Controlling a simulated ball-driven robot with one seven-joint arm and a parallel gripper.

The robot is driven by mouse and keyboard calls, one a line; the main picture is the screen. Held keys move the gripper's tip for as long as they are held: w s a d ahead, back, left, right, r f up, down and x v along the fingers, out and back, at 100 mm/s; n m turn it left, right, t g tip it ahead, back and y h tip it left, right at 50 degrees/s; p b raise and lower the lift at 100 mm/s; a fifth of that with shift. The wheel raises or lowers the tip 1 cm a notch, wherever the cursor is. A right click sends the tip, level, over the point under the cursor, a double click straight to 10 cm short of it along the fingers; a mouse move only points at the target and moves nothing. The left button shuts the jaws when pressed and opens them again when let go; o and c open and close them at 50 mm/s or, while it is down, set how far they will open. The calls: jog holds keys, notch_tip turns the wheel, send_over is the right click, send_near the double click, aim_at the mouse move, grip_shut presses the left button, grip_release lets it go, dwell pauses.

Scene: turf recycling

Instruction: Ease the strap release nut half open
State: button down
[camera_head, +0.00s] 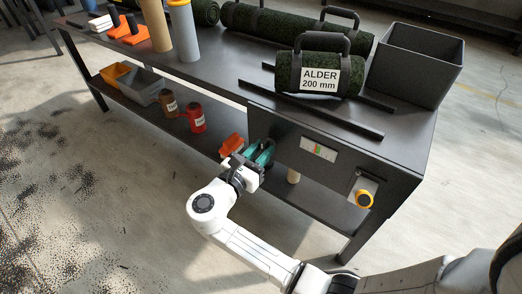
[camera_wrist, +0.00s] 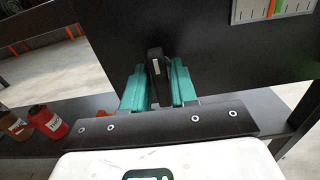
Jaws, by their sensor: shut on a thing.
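My gripper (camera_head: 262,154) is at the front panel of the bench in the head view, near its left end. In the wrist view its two teal fingers (camera_wrist: 157,88) are shut on a black upright piece with a pale mark near its top, which I take to be the strap release nut (camera_wrist: 156,66). The nut stands roughly upright against the dark panel. In the head view it is hidden by my gripper. How far it is turned cannot be told.
A turf roll labelled ALDER (camera_head: 320,76) lies on the bench top beside a grey bin (camera_head: 416,62). Brown and red bottles (camera_head: 194,118) stand on the lower shelf.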

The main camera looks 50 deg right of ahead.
jog(key=shift+r+m+p, duration=0.1)
jog(key=shift+m+p, duration=0.2)
jog(key=shift+p, duration=0.05)
jog(key=m+p, duration=0.2)
jog(key=shift+s+m, duration=0.1)
jog(key=shift+m, duration=0.3)
jog(key=m, duration=0.5)
jog(key=shift+s+f+p, duration=0.15)
jog(key=shift+f+p, duration=0.05)
jog(key=shift+p, duration=0.2)
jog(key=c, duration=1.1)
grip_release()
